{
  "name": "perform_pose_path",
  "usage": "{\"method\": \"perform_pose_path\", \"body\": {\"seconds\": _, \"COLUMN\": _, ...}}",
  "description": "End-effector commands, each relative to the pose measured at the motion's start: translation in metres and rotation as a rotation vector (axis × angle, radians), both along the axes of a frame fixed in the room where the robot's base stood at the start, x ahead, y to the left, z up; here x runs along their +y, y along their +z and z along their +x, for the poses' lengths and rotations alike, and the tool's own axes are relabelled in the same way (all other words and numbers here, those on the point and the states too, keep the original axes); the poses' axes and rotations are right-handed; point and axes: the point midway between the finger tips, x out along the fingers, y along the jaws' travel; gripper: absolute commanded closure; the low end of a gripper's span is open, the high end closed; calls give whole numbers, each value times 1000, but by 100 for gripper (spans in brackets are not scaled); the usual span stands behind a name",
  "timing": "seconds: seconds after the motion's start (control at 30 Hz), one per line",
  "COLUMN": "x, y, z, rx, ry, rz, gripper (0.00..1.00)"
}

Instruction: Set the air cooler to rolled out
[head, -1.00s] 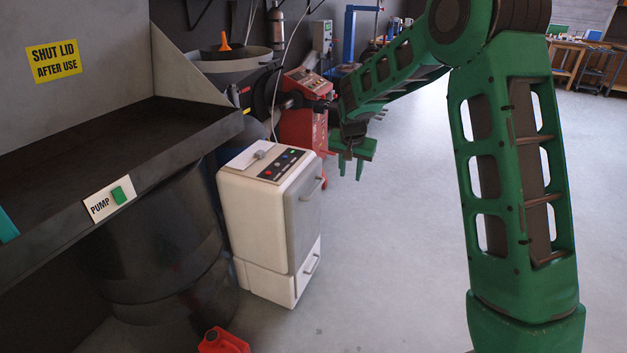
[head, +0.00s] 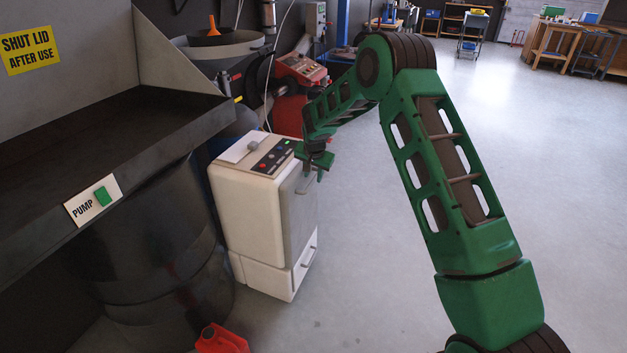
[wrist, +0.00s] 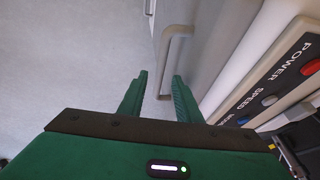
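The air cooler (head: 250,215) is a white, boxy cabinet standing on the floor beside the black parts washer. Its sloped top carries a dark control panel (head: 270,157), which shows POWER and SPEED labels in the wrist view (wrist: 285,82). The front has a grey upper panel with a bar handle (wrist: 175,58) and a lower section with another handle (head: 308,257). My gripper (head: 314,170) is at the upper front of the cooler. In the wrist view its two green fingers (wrist: 161,80) are open, with the upper handle's bar showing between and beyond the tips. Contact cannot be told.
The black washer basin (head: 110,150) with its PUMP switch (head: 93,201) stands to the left. A red can (head: 220,340) lies in front of it on the floor. A red machine (head: 295,95) is behind the cooler. The floor (head: 570,190) to the right is clear.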

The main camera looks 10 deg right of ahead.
Motion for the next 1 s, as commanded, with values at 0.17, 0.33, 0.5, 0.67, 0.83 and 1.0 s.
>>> {"method": "perform_pose_path", "body": {"seconds": 0.17, "x": -1, "y": -19, "z": 8, "rx": 1, "ry": 1, "rz": 0, "gripper": 69}}
{"method": "perform_pose_path", "body": {"seconds": 0.33, "x": -1, "y": -26, "z": 11, "rx": 1, "ry": 1, "rz": -1, "gripper": 69}}
{"method": "perform_pose_path", "body": {"seconds": 0.5, "x": -1, "y": -26, "z": 12, "rx": 1, "ry": 1, "rz": 0, "gripper": 69}}
{"method": "perform_pose_path", "body": {"seconds": 0.67, "x": -1, "y": -26, "z": 12, "rx": 1, "ry": 1, "rz": 0, "gripper": 86}}
{"method": "perform_pose_path", "body": {"seconds": 0.83, "x": -1, "y": -26, "z": 11, "rx": 1, "ry": 1, "rz": 0, "gripper": 100}}
{"method": "perform_pose_path", "body": {"seconds": 1.0, "x": -2, "y": -26, "z": 10, "rx": 2, "ry": 3, "rz": -1, "gripper": 100}}
